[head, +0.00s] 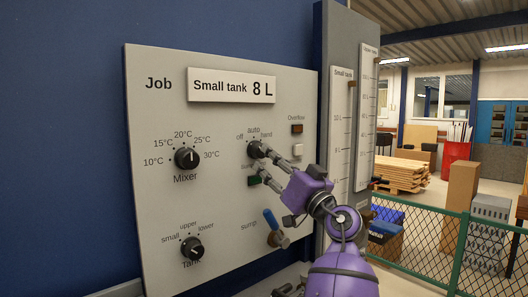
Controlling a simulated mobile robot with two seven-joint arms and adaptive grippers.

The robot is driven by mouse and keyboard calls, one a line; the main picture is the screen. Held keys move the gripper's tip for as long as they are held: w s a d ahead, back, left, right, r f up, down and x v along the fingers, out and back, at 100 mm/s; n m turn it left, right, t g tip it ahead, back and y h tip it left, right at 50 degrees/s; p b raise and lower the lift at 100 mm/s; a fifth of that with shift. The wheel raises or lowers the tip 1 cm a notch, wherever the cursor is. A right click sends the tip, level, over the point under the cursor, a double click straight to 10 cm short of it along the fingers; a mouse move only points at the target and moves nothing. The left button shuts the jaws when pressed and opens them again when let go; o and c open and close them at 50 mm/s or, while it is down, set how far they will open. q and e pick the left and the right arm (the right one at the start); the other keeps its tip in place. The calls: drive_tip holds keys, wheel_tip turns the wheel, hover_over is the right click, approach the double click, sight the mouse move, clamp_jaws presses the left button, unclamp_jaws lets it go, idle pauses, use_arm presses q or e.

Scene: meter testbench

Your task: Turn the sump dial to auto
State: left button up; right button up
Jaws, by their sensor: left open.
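The dial marked off, auto and hand (253,149) is a dark round knob at the upper middle of the grey panel (225,125). The lettering under it is partly hidden. My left gripper (259,166) is open in front of the panel. Its upper finger overlaps the dial's right side, and its lower finger is near a green piece (253,181) below the dial. I cannot tell whether a finger touches the dial, and its pointer is not clear. Dark parts at the bottom edge may be my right gripper (289,290).
A green mesh fence (425,240) is further right.

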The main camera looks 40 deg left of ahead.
sight(259, 150)
use_arm(q)
drive_tip(key=p+x, duration=0.1)
drive_tip(key=x, duration=0.3)
drive_tip(key=c, duration=1)
